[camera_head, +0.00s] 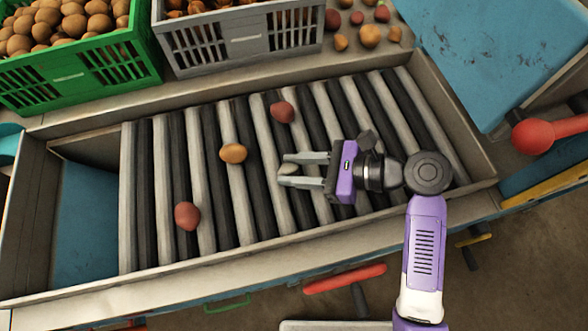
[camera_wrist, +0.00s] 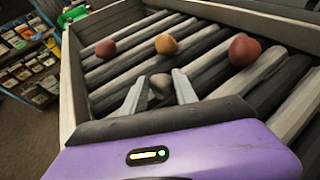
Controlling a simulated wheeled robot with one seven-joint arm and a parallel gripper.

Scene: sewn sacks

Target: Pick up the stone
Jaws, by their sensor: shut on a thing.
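The stone (camera_wrist: 160,86) is a small grey-beige lump between the two fingers of my gripper (camera_wrist: 158,78) in the wrist view. In the head view the stone (camera_head: 288,169) shows as a pale bit between the fingertips. My gripper (camera_head: 285,170) is shut on it, over the middle of the roller bed (camera_head: 206,135). The fingers cover parts of the stone's sides. I cannot tell whether the stone touches the rollers or is held clear of them.
A yellow-brown potato (camera_head: 233,153) and two reddish ones (camera_head: 187,216) (camera_head: 283,112) lie on the rollers, apart from my gripper. A green crate of potatoes (camera_head: 80,75) and a grey crate (camera_head: 240,45) stand behind. A blue chute (camera_head: 85,220) is at left.

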